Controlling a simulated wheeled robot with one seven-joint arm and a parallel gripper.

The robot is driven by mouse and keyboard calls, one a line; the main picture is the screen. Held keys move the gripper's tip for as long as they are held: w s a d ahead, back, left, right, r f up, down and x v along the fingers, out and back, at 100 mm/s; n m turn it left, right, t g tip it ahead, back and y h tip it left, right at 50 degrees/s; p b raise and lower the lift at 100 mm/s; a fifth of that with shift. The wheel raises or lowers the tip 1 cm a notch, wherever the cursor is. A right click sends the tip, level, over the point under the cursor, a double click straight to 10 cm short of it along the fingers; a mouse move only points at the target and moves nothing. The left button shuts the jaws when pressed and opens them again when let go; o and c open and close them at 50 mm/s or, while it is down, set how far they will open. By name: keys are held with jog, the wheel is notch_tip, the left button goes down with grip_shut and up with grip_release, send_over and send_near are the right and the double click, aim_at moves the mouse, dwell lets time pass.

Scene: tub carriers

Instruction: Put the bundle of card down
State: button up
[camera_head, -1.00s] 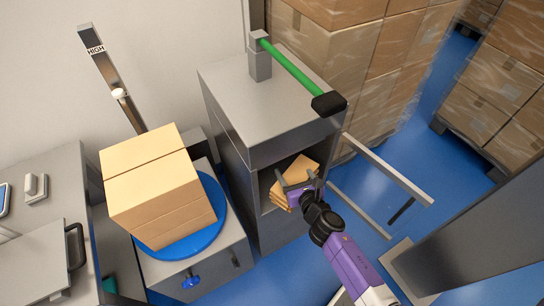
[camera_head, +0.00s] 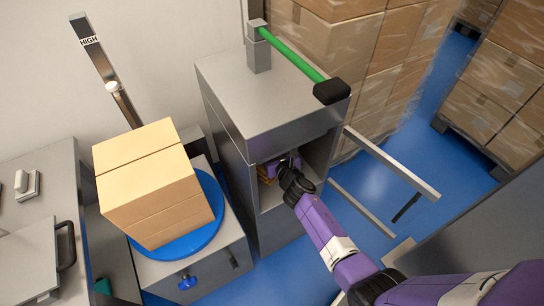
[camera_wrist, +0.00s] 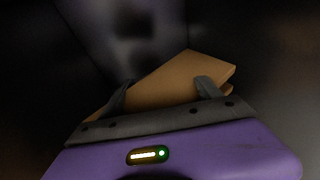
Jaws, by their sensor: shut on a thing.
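The bundle of card (camera_wrist: 180,82) is a small stack of flat tan pieces, seen in the wrist view between my two dark fingers. My gripper (camera_wrist: 165,92) is shut on it. In the head view a small part of the bundle (camera_head: 269,178) shows inside the open compartment of the grey cabinet (camera_head: 270,105), mostly hidden by my wrist. My gripper reaches in through the cabinet's open front. The compartment is dark, and I cannot tell whether the bundle touches its floor.
A green-handled lever (camera_head: 295,55) with a black end lies over the cabinet top. Two grey rails (camera_head: 390,162) jut out at right. A closed carton (camera_head: 155,190) sits on a blue turntable (camera_head: 213,225) at left. Stacked cartons (camera_head: 345,50) stand behind.

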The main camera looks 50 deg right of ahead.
notch_tip(320, 180, down, 3)
jog(key=b, duration=0.2)
jog(key=shift+b, duration=0.4)
jog(key=shift+w+f+b, duration=0.2)
jog(key=shift+f+b, duration=0.1)
jog(key=shift+b, duration=0.05)
jog(key=shift+f, duration=0.2)
jog(key=o, duration=1.5)
jog(key=shift+r, duration=0.1)
jog(key=shift+r, duration=0.2)
jog(key=p+v, duration=0.2)
jog(key=v, duration=1)
jog(key=shift+s+f+p, duration=0.1)
jog(key=shift+f+p, duration=0.05)
jog(key=shift+p, duration=0.2)
